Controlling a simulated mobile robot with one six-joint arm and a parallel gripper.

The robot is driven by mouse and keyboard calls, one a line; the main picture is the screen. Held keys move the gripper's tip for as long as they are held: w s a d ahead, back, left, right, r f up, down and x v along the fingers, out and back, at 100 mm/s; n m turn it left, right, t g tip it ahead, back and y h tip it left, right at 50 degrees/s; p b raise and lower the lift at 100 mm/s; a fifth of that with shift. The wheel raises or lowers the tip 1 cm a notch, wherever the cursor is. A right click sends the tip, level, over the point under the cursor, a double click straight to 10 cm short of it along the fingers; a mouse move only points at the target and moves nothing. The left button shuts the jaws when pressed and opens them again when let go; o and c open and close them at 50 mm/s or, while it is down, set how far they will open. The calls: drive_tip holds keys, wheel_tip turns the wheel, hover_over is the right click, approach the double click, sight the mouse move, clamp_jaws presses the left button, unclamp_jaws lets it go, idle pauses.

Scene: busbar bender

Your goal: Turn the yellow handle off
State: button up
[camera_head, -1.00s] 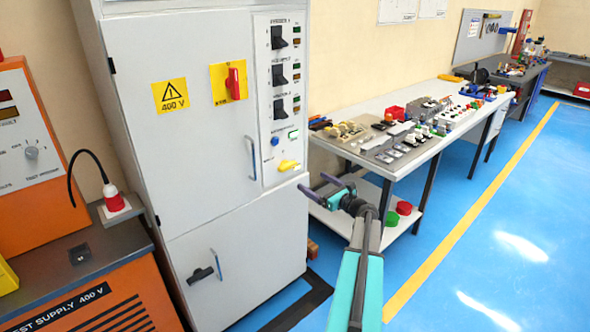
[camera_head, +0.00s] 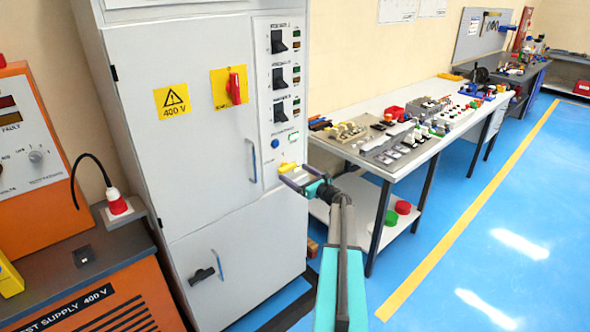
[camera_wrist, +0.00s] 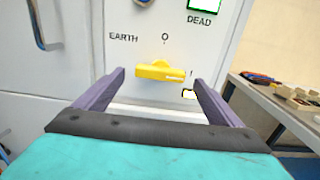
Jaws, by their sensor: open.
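The yellow handle (camera_head: 288,167) is on the lower part of the white cabinet's right-hand control strip. In the wrist view the yellow handle (camera_wrist: 160,71) lies about level, its narrower end pointing right toward an "I" mark, with "O" above it and "EARTH" at upper left. My gripper (camera_head: 293,178) is open and empty, just in front of and slightly below the handle in the head view. In the wrist view the two purple fingers of my gripper (camera_wrist: 153,80) stand left and right of the handle. I see no contact.
The white cabinet (camera_head: 180,130) carries a red switch (camera_head: 234,86) and several black switches (camera_head: 279,75) above the handle. A door handle (camera_head: 251,160) stands out to the left. The workbench (camera_head: 345,148) with loose parts is on the right. Blue floor is free beyond it.

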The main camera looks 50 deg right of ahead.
sight(287, 168)
drive_tip(key=shift+w+d, duration=0.1)
drive_tip(key=shift+w, duration=1.25)
